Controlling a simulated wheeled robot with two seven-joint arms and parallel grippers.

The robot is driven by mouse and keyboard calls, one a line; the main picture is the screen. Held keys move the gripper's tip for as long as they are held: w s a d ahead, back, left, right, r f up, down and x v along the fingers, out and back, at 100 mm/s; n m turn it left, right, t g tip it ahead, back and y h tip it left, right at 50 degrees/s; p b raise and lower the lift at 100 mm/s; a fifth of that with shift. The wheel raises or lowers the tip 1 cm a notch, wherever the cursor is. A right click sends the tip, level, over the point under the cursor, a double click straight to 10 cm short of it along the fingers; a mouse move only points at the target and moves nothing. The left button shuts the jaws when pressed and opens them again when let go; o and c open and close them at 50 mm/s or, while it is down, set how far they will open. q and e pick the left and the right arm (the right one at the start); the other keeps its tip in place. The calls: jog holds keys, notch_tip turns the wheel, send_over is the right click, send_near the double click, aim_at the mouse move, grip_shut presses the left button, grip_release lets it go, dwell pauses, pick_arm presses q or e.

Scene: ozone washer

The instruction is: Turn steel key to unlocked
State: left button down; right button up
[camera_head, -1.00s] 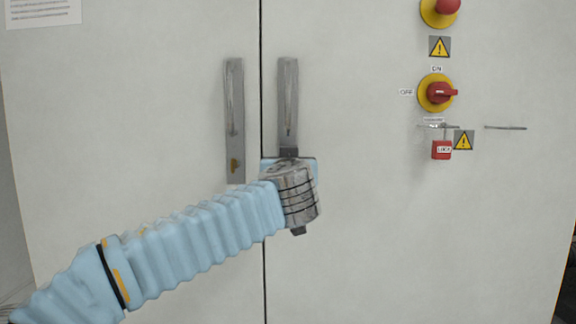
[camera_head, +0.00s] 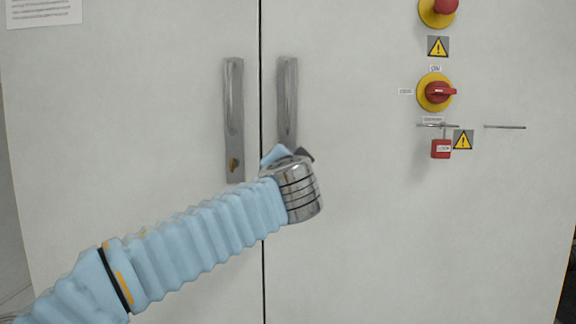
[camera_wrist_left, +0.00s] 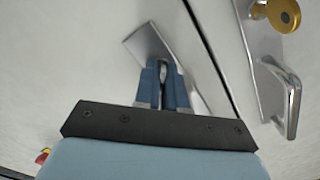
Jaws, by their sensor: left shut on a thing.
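My left gripper (camera_wrist_left: 165,78) is at the lower end of the right door handle's steel plate (camera_wrist_left: 147,42). In the left wrist view its two blue fingers are close together, shut on a small grey thing that I take for the steel key; the fingers hide most of it. The plate looks tilted against the fingers. In the head view the right handle (camera_head: 288,95) shows above my wrist, which covers the keyhole area. A brass key (camera_wrist_left: 276,14) sits in the left handle's plate (camera_head: 235,130). My right gripper is not in view.
The two cabinet doors meet at a dark vertical gap (camera_head: 262,260). To the right are a red rotary switch (camera_head: 438,92), a red emergency button (camera_head: 443,6) and a red padlock (camera_head: 441,149).

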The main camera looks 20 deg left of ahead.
pick_arm(q)
jog(key=m, duration=0.4)
jog(key=shift+m+p, duration=0.3)
jog(key=m+p, duration=0.1)
jog(key=m, duration=0.3)
jog(key=shift+f, duration=0.1)
jog(key=shift+m, duration=0.3)
jog(key=c, duration=1.3)
grip_release()
jog(key=shift+s+d, duration=0.1)
jog(key=b+v, duration=0.2)
jog(key=v, duration=1.1)
jog(key=shift+s, duration=0.25)
jog(key=shift+d, duration=0.1)
